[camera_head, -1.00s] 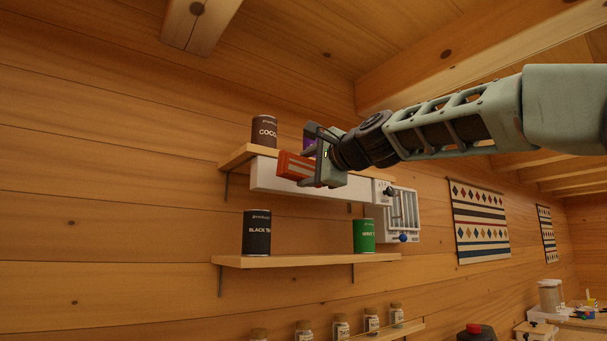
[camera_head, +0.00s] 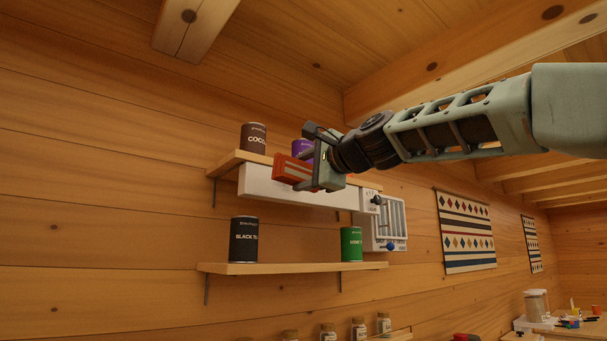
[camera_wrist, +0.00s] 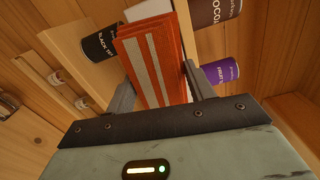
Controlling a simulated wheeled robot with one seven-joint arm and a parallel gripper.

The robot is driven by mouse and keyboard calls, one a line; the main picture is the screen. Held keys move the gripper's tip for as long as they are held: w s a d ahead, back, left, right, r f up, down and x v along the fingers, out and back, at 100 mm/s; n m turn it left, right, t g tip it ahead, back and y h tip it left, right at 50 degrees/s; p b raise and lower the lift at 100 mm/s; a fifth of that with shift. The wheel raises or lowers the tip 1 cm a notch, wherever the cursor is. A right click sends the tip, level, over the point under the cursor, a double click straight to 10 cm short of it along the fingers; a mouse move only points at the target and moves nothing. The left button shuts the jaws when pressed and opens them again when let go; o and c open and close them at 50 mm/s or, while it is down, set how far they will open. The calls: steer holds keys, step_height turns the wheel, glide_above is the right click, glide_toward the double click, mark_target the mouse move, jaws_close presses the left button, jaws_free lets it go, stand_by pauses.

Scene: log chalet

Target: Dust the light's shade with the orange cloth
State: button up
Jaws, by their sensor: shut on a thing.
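The orange cloth (camera_head: 290,171), a folded pad with pale stripes, is held in my gripper (camera_head: 308,171). In the wrist view the cloth (camera_wrist: 150,62) stands between the two fingers of my gripper (camera_wrist: 162,85). The light's shade appears to be the long white box (camera_head: 262,187) under the upper shelf. The cloth overlaps the shade's upper middle in the head view; whether they touch I cannot tell. In the wrist view a white piece (camera_wrist: 148,10), likely the shade, lies behind the cloth, mostly hidden by it.
A brown cocoa can (camera_head: 253,138) and a purple can (camera_head: 301,147) stand on the upper shelf (camera_head: 226,161), close to my gripper. The lower shelf (camera_head: 290,267) holds a black can (camera_head: 243,240) and a green can (camera_head: 351,244). A white barred box (camera_head: 386,222) hangs at right.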

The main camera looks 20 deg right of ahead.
steer(key=p, duration=0.3)
glide_toward(280, 185)
steer(key=shift+w+a+r, duration=0.2)
steer(key=shift+w+a, duration=1.45)
steer(key=shift+w, duration=0.25)
steer(key=shift+p+x, duration=0.6)
steer(key=shift+x, duration=0.4)
steer(key=shift+w+d+f+b, duration=0.1)
steer(key=shift+w+d+b, duration=0.15)
steer(key=shift+d+b, duration=0.5)
steer(key=d, duration=0.2)
steer(key=w+d+b, duration=0.1)
steer(key=d, duration=0.2)
steer(key=shift+w+d, duration=0.35)
steer(key=shift+a, duration=0.1)
